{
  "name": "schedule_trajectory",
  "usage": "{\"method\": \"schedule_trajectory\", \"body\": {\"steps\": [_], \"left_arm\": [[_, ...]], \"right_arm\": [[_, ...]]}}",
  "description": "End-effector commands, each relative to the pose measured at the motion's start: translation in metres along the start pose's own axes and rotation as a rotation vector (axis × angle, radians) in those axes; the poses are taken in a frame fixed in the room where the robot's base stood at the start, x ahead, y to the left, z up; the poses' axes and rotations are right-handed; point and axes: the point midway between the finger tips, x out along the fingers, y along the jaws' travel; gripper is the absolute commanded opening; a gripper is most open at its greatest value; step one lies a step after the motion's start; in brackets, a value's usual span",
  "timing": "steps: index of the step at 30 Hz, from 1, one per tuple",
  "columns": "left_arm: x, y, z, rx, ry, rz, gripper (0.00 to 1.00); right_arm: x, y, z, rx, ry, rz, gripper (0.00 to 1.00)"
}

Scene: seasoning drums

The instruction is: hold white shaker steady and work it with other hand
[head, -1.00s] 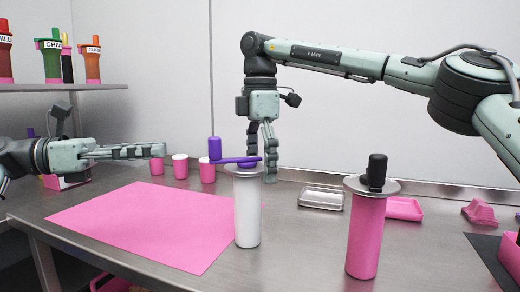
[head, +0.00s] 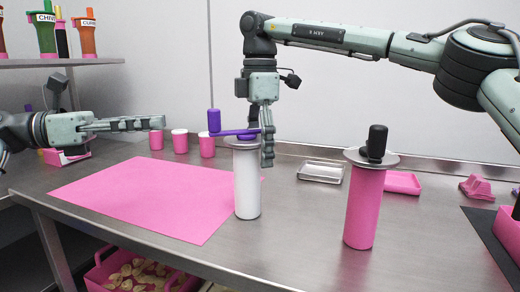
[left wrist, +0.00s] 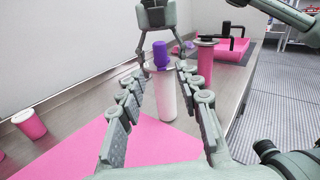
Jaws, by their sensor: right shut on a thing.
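The white shaker (head: 247,185) stands upright on the steel table, with a grey plate and a purple crank (head: 234,132) on top. The crank's upright purple knob (head: 214,121) points left in the head view. My right gripper (head: 260,148) reaches down from above and is shut on the shaker's top; its fingers partly hide the crank's hub. My left gripper (head: 163,122) is level, open and empty, left of the shaker and apart from it. In the left wrist view, the white shaker (left wrist: 163,98) shows beyond and between its spread fingers (left wrist: 162,72).
A pink mat (head: 150,195) lies left of the shaker. Pink cups (head: 180,142) stand behind it. A pink shaker with a black knob (head: 364,205) stands to the right. A metal tray (head: 321,171) and a pink tray (head: 402,182) lie behind. A pink bin (head: 125,270) is below the table.

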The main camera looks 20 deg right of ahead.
Motion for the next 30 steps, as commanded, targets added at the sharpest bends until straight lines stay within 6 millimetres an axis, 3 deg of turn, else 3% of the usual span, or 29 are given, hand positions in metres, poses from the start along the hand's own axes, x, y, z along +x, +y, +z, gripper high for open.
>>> {"method": "schedule_trajectory", "body": {"steps": [5, 11, 15, 19, 23, 30], "left_arm": [[0.007, -0.004, 0.01, -0.017, -0.001, -0.026, 0.42], [0.056, -0.034, 0.058, -0.131, 0.076, -0.171, 0.42], [0.099, -0.044, 0.066, -0.166, 0.317, -0.175, 0.42], [0.12, -0.044, 0.065, -0.17, 0.576, -0.084, 0.42], [0.121, -0.039, 0.073, -0.173, 0.809, 0.069, 0.42], [0.093, -0.034, 0.105, -0.184, 1.066, 0.367, 0.42]], "right_arm": [[0.0, 0.0, 0.0, -0.001, 0.0, 0.0, 0.32], [0.0, 0.0, 0.0, -0.001, 0.0, 0.0, 0.31], [0.0, 0.0, 0.0, 0.0, 0.0, 0.0, 0.3], [0.0, 0.0, 0.0, 0.0, 0.0, 0.0, 0.3], [0.0, 0.0, 0.0, 0.0, 0.0, 0.0, 0.3], [0.0, 0.0, 0.0, 0.0, 0.0, 0.0, 0.29]]}}
